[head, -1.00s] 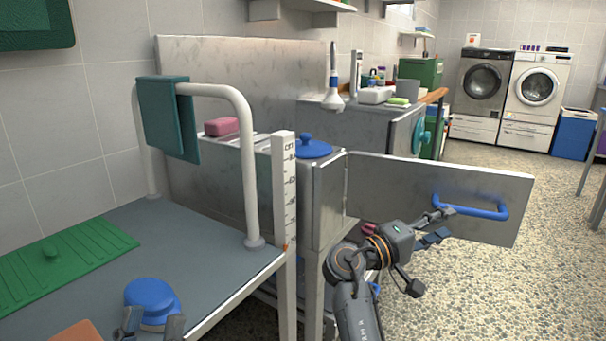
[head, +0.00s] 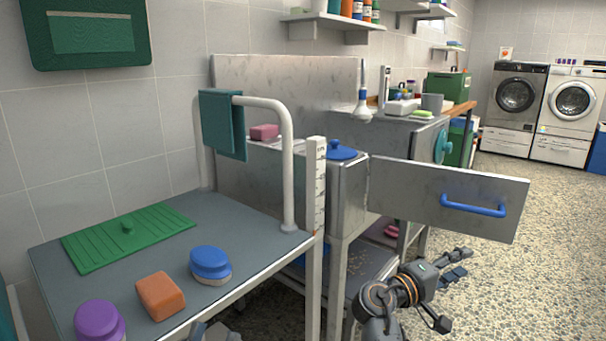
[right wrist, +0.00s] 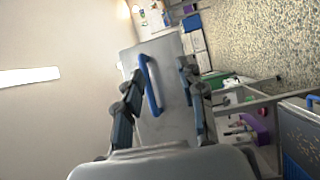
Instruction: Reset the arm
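My right gripper (head: 452,292) is in the lower right of the head view, below the open metal door (head: 410,195). Its fingers are spread and nothing is between them. In the right wrist view my right gripper (right wrist: 160,73) is also open, with the door's blue handle (right wrist: 151,85) seen beyond the fingers. In the head view the blue handle (head: 473,206) is above and apart from the gripper. My left gripper (head: 215,333) barely shows at the bottom edge, by the table's front edge; most of it is cut off.
The grey table (head: 160,255) holds a green ribbed board (head: 128,237), a blue-topped brush (head: 210,263), an orange block (head: 160,295) and a purple-topped item (head: 98,320). A white rail (head: 287,170) carries a teal towel (head: 222,125). Speckled floor (head: 540,215) is clear at right.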

